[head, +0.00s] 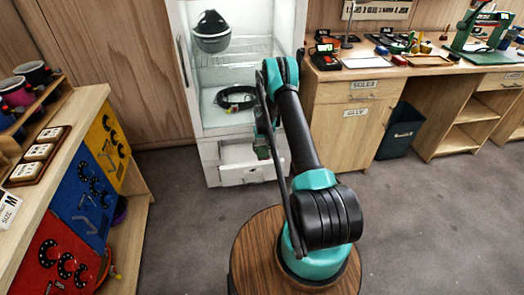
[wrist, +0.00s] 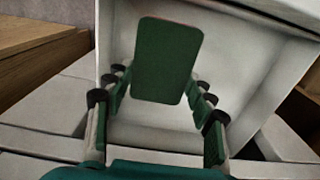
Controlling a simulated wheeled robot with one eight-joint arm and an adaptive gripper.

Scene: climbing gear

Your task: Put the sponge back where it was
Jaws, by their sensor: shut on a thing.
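The sponge (wrist: 167,60) is a dark green flat block with rounded corners in the wrist view. My gripper (wrist: 162,92) is shut on it, with fingers at its left and right sides. Behind the sponge in the wrist view is a white open-topped drawer or box (wrist: 255,62) with bare inner walls. In the head view my gripper (head: 262,148) hangs in front of the white cabinet, near its low drawer (head: 240,174). My arm hides part of the drawer and most of the gripper there.
The white cabinet (head: 210,135) stands open, with a dark helmet (head: 211,32) on top and a black strap (head: 236,97) below. A wooden counter (head: 350,72) is at right with a dark bin (head: 400,130). A shelf unit (head: 85,115) stands at left. Grey floor between is clear.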

